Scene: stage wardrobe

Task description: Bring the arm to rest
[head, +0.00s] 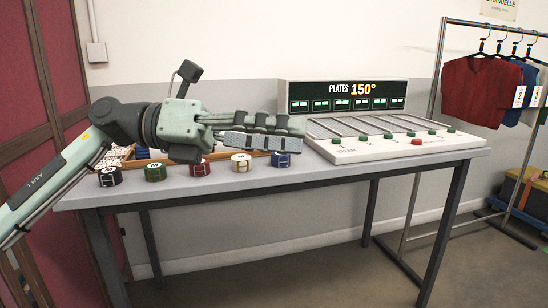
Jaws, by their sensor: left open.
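My left arm (58,168) comes in from the left above the table (330,174). My left gripper (298,134) points right, its fingers apart and nothing seen between them. It is in front of a wooden-edged tray (128,160), which it and the arm partly hide. A row of small marked rolls lies along the table's front edge below the gripper: black (109,176), green (155,171), red (200,167), cream (241,162) and blue (281,159). My right gripper is not in view.
A steam plate unit (345,152) with a display reading PLATES 150° (347,95) stands at the table's right. The floor before the table is clear.

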